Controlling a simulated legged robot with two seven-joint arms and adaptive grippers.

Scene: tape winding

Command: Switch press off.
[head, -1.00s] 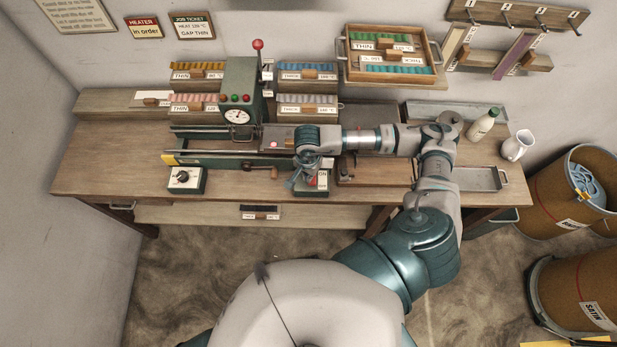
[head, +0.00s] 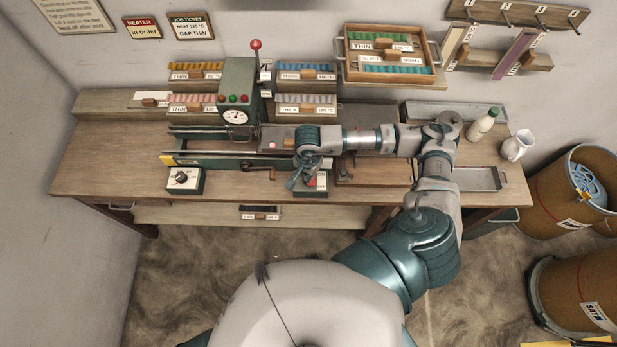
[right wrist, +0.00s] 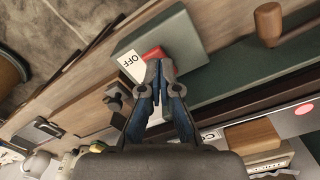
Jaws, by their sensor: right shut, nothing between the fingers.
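The press (head: 238,112) stands on the bench, a green machine with a round gauge, colored lamps and a red-knobbed lever. Its switch box (head: 316,190) sits at the bench's front edge, partly hidden by my right gripper. In the right wrist view the green switch box (right wrist: 183,32) shows a white OFF label (right wrist: 130,66) and a red rocker (right wrist: 152,53). My right gripper (right wrist: 160,66) is shut and empty, with its fingertips at the rocker; I cannot tell whether they touch it. It also shows in the head view (head: 293,184). My left gripper is out of view.
A dial box (head: 186,181) stands left on the bench front. A wooden crank handle (head: 272,173) is close left of my right gripper. Racks of colored strips, a wooden tray (head: 435,62), a bottle (head: 483,123) and a white jug (head: 516,146) lie further back or right.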

